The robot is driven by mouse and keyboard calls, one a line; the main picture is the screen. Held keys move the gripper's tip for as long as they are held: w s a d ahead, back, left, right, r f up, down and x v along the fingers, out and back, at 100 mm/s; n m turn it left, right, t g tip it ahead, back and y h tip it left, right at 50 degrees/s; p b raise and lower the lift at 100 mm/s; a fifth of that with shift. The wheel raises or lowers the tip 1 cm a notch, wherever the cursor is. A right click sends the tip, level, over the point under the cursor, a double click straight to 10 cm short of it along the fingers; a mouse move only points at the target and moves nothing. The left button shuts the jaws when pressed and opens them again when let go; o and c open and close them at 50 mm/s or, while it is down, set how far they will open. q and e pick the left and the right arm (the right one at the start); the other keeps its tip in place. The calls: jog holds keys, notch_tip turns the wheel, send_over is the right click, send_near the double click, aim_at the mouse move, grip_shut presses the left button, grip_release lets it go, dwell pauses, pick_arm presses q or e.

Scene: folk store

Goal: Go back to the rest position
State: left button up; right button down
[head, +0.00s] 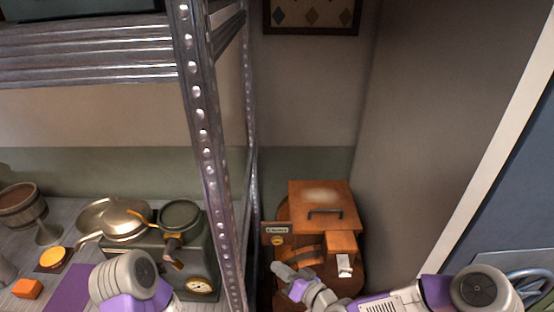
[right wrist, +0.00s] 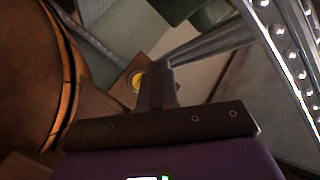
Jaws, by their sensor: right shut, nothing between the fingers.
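My right gripper (head: 281,270) is low in the middle of the head view, in front of a small wooden cabinet. In the right wrist view its fingers (right wrist: 158,82) are together with nothing between them. My left arm shows as a grey and purple joint at the lower left of the head view, but its gripper does not show.
A wooden box (head: 325,200) with a dark handle tops a round wooden stand. A metal shelf post (head: 205,140) rises left of it. A green scale (head: 200,255) with a pan and several small objects stand on the left shelf. A blue door (head: 530,190) is at right.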

jog(key=s+d+f+m+g+h, duration=0.1)
jog(key=s+f+g+h, duration=0.15)
jog(key=s+f, duration=0.45)
jog(key=s+d+f+m+g+h, duration=0.1)
jog(key=s+d+f+g+h, duration=0.2)
jog(key=f, duration=0.7)
jog(key=s+d+f+m+g+h, duration=0.2)
jog(key=s+d+f+g, duration=0.2)
jog(key=s+f, duration=0.4)
jog(key=s+g, duration=0.1)
jog(key=s, duration=0.2)
jog(key=shift+d+g, duration=0.35)
